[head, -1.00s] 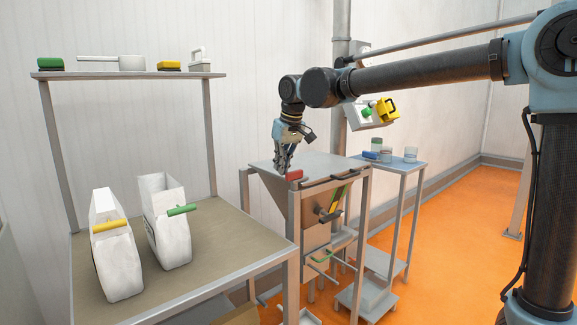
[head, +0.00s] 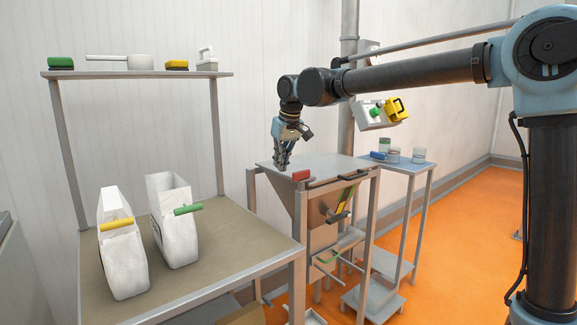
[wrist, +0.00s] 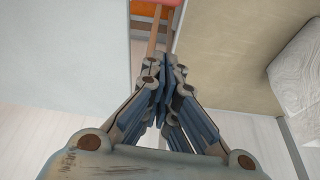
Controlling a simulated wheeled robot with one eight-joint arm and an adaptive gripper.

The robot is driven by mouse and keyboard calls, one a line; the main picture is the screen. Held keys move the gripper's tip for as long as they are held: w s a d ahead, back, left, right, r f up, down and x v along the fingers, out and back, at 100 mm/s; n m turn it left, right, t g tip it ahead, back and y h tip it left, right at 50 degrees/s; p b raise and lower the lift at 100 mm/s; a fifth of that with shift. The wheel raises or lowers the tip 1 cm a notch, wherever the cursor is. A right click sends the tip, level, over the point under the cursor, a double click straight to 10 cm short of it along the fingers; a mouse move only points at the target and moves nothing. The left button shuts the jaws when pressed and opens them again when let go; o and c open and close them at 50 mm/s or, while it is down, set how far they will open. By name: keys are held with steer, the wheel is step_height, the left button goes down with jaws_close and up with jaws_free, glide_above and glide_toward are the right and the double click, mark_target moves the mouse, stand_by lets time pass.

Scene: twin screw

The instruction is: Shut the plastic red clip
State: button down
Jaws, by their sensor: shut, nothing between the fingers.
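The red clip (head: 301,175) is a small red block at the front left edge of the grey lid of the hopper stand (head: 318,168) in the head view. It is too small to tell whether it is open or shut. My gripper (head: 281,166) points down just left of the clip, apart from it, near the lid's left edge. In the wrist view my gripper (wrist: 163,65) has its fingers together and empty.
A bench (head: 235,232) at left holds two white bags, one with a yellow clip (head: 117,225), one with a green clip (head: 188,209). A shelf (head: 140,75) stands above it. A side table (head: 408,167) with jars is behind the hopper.

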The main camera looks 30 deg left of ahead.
steer(key=v, duration=1)
steer(key=shift+d, duration=0.25)
steer(key=shift+f, duration=0.1)
steer(key=w+d+f+m, duration=0.1)
steer(key=w+d+f, duration=0.1)
steer(key=w+d, duration=0.5)
steer(key=w+d+f+m, duration=0.2)
steer(key=d, duration=0.8)
steer(key=d+f+m+t+h, duration=0.15)
steer(key=d+f, duration=0.35)
steer(key=d, duration=0.8)
steer(key=d+f+m+g+h, duration=0.15)
steer(key=d+f, duration=0.35)
steer(key=d, duration=0.9)
steer(key=s+d+f+m, duration=0.3)
steer(key=s+d+f, duration=0.4)
steer(key=d+f, duration=0.2)
steer(key=s+d+f+m, duration=0.3)
steer(key=s+d+f, duration=0.4)
steer(key=d+f, duration=0.3)
step_height(320, 180, down, 2)
steer(key=shift+s+d+f+t, duration=0.2)
steer(key=shift+s+d+t, duration=0.05)
steer(key=shift+d+t, duration=0.1)
